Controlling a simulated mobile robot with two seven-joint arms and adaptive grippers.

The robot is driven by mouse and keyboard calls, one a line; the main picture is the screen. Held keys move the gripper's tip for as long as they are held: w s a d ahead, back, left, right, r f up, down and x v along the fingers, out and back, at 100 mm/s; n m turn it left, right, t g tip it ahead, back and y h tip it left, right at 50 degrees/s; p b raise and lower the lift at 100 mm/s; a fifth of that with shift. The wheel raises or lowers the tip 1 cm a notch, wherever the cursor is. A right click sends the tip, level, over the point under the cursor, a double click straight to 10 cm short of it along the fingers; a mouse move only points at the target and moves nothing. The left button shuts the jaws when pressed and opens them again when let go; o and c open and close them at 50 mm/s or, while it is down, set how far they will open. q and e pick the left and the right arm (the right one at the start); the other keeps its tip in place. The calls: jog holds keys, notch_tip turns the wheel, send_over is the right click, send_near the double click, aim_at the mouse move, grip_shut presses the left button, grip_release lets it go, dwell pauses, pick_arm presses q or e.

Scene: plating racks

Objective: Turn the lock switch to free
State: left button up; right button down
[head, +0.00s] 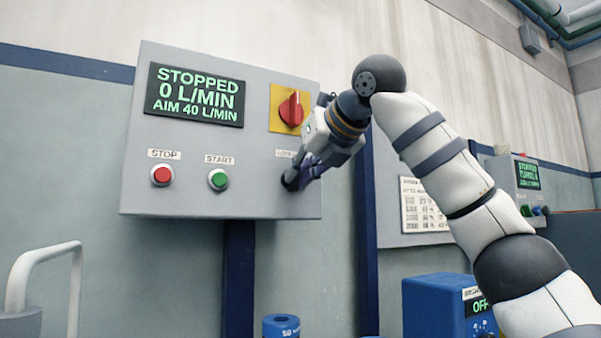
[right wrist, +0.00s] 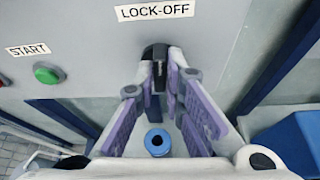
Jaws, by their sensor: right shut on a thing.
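The lock switch is a black knob (right wrist: 153,52) under a white LOCK-OFF label (right wrist: 156,12) in the right wrist view. It sits low on the right side of the grey control panel (head: 200,198). My right gripper (right wrist: 160,74) is shut on the knob, a finger on each side. In the head view my right gripper (head: 293,178) reaches the panel from the right and hides most of the knob and part of its label. The knob's exact turn position is hard to tell. My left gripper is not in view.
The panel screen (head: 196,96) reads STOPPED, 0 L/MIN, AIM 40 L/MIN. A red rotary switch (head: 291,109) on a yellow plate is above my gripper. The red STOP button (head: 161,175) and green START button (head: 218,179) are to its left. A blue box (head: 435,305) stands lower right.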

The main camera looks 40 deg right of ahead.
jog(key=shift+n, duration=0.4)
dwell(0.3)
jog(key=c, duration=1.7)
grip_release()
jog(key=v, duration=1.2)
jog(key=shift+a+r, duration=0.1)
jog(key=shift+a, duration=0.1)
